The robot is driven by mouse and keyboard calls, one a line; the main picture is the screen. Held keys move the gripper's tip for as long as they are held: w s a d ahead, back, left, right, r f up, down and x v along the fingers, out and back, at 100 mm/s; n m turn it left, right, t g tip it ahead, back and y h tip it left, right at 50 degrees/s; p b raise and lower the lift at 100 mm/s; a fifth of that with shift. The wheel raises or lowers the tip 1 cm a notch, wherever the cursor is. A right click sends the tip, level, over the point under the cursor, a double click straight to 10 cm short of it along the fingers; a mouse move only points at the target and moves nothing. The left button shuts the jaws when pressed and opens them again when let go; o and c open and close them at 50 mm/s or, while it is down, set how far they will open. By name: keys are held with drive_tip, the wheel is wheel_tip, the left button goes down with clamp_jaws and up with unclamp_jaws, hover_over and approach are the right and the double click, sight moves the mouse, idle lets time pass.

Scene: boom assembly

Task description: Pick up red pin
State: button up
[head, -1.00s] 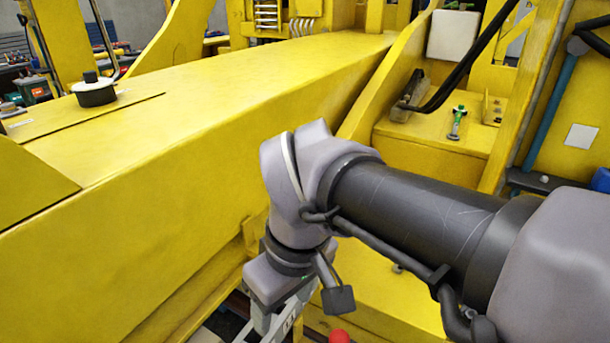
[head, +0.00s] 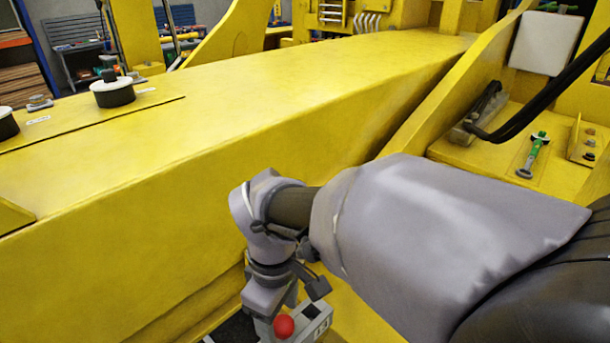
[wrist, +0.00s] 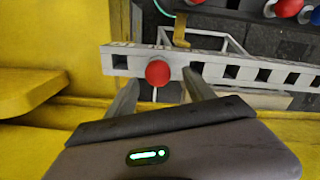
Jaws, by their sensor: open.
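The red pin has a round red head and a thin pale shaft. In the wrist view its head (wrist: 158,73) shows between the two fingers of my gripper (wrist: 161,82), in front of a grey rail with square holes (wrist: 231,69). The fingers are spread, one on each side of the pin. I cannot tell whether either finger touches it. In the head view the red head (head: 284,327) shows low at the bottom, beside my wrist. The fingertips are hidden there.
A large yellow boom (head: 220,130) runs across behind my arm. In the wrist view a yellow ledge (wrist: 30,95) stands at the left, and another red-headed pin (wrist: 285,7) and a blue one lie at the top right on a dark surface.

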drive_tip(key=f, duration=0.2)
drive_tip(key=f+b, duration=0.1)
drive_tip(key=f, duration=0.1)
drive_tip(key=shift+d+f, duration=0.2)
drive_tip(key=shift+f, duration=0.05)
drive_tip(key=shift+r, duration=0.1)
clamp_jaws()
wheel_tip(320, 180, up, 10)
drive_tip(key=p, duration=0.3)
drive_tip(key=shift+r, duration=0.1)
wheel_tip(320, 180, up, 7)
drive_tip(key=p, duration=0.7)
drive_tip(key=shift+r+p, duration=0.15)
drive_tip(key=shift+p, duration=0.2)
